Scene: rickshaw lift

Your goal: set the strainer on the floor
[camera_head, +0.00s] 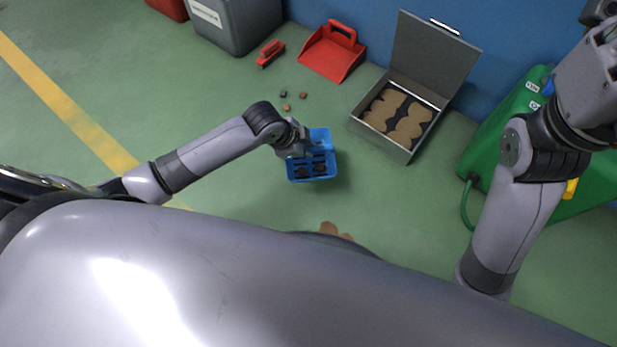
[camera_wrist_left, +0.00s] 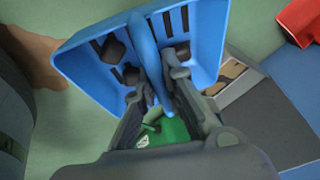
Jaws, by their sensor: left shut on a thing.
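The strainer (camera_head: 328,141) is a blue slotted basket with a central divider bar, near the middle of the head view. It also fills the upper part of the left wrist view (camera_wrist_left: 85,65). Several dark lumps lie in it. My left gripper (camera_head: 297,152) is shut on its middle bar, with a finger on each side of the bar in the left wrist view (camera_wrist_left: 155,92). The strainer seems to hang above the green floor (camera_head: 240,215); the gap is hard to judge. My right arm runs to the top right edge, and its fingertips do not show.
An open grey box (camera_head: 380,142) with brown inserts stands right of the strainer. A red dustpan (camera_head: 333,53), a red brush (camera_head: 270,53), small crumbs (camera_head: 286,107) and a grey bin (camera_head: 240,25) lie beyond. A green tank (camera_head: 490,130) stands at right. Floor on the left is clear.

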